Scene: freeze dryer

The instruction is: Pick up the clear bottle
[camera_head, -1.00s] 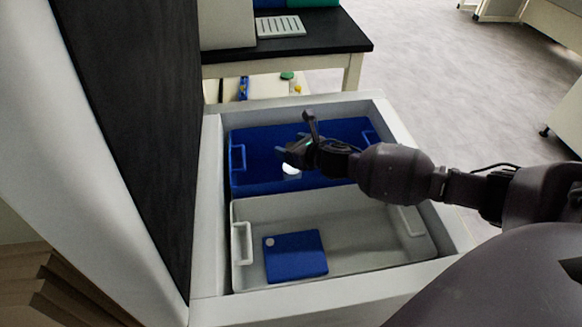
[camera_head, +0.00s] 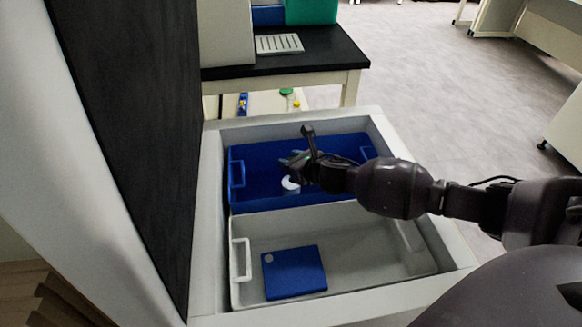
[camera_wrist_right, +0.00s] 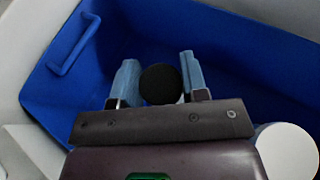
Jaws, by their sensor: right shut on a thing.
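My right gripper (camera_head: 292,161) reaches in from the right over the blue bin (camera_head: 262,198) in the head view. In the right wrist view its two pale blue fingers (camera_wrist_right: 160,82) are closed on either side of a round black cap (camera_wrist_right: 160,84). A sliver of pale body shows beside the cap; the rest of this bottle is hidden, so I cannot see whether it is clear. A white round thing (camera_head: 290,183) shows just below the gripper in the head view. A white round top (camera_wrist_right: 287,152) is outside the fingers at lower right in the wrist view.
A grey bin (camera_head: 345,265) with a blue flat block (camera_head: 294,272) stands in front of the blue bin, both inside a pale frame. A dark panel (camera_head: 135,130) rises at the left. A black-topped table (camera_head: 300,62) stands behind. Open floor lies at the right.

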